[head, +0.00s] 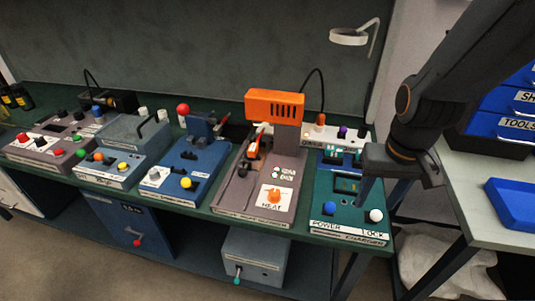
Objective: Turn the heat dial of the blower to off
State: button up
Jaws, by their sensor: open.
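The blower is the unit with an orange head (274,105) on a grey-brown base (235,197), in the middle right of the bench in the head view. Its heat dial (274,195) is an orange knob on a white plate marked HEAT, near the front of the base. The dial's pointer is too small to read. My gripper (392,180) is open and empty. It hangs to the right of the blower, over the right side of the green charger unit, apart from the dial. The arm hides part of what lies behind it.
The green charger (319,211) with POWER and LOCK knobs stands right of the blower. A blue unit (178,178) with a red ball lever is on its left. A side table with a blue tray (512,203) stands at right.

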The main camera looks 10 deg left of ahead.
aim_at(273, 196)
jog(key=z, duration=1.25)
jog(key=k, duration=0.6)
jog(key=u, duration=1.3)
jog(key=i, duration=0.5)
jog(key=u, duration=0.05)
